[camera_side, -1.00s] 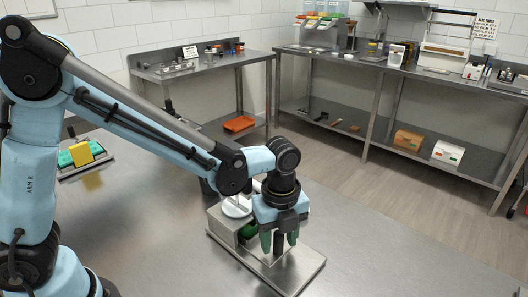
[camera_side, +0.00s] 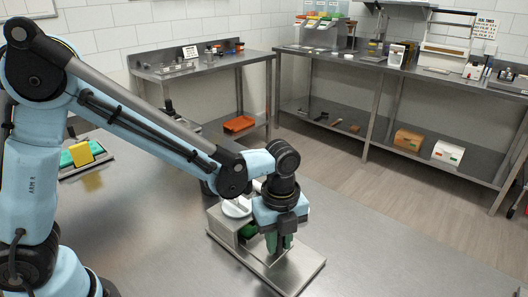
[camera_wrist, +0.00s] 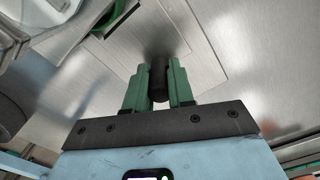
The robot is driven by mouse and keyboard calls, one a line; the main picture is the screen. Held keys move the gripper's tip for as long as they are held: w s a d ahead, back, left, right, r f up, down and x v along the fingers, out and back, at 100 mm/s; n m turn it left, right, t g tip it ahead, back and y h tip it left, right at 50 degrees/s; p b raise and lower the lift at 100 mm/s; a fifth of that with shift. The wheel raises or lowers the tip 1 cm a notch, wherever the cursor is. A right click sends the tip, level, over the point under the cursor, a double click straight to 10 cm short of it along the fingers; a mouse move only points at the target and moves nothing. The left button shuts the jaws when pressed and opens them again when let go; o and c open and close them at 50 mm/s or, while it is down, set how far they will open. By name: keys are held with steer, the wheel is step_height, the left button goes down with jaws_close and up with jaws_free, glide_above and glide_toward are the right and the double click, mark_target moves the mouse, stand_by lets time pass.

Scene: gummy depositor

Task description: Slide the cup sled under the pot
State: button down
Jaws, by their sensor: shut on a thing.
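My gripper (camera_side: 279,244) points straight down over the front of the depositor. Its green fingers are shut on a dark upright post, the sled handle (camera_wrist: 158,82), seen between them in the wrist view. The sled's thin metal plate (camera_wrist: 125,52) shows behind the handle. A green cup (camera_side: 249,231) sits beside the grey housing, partly hidden by my gripper; its rim (camera_wrist: 109,18) shows at the top of the wrist view. The pot has a white round top (camera_side: 237,207) and stands behind my gripper, partly hidden. I cannot tell how far the cup is from its outlet.
The depositor's flat metal base (camera_side: 302,274) lies on the steel table (camera_side: 400,262). A tray with a yellow and a green block (camera_side: 82,153) lies at the table's left. The table is clear to the right and front. Back counters stand well away.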

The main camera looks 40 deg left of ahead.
mark_target(265, 243)
steer(key=shift+a, duration=1.8)
steer(key=c, duration=1)
jaws_free()
steer(key=shift+o, duration=0.2)
steer(key=shift+d, duration=0.1)
step_height(265, 243, up, 12)
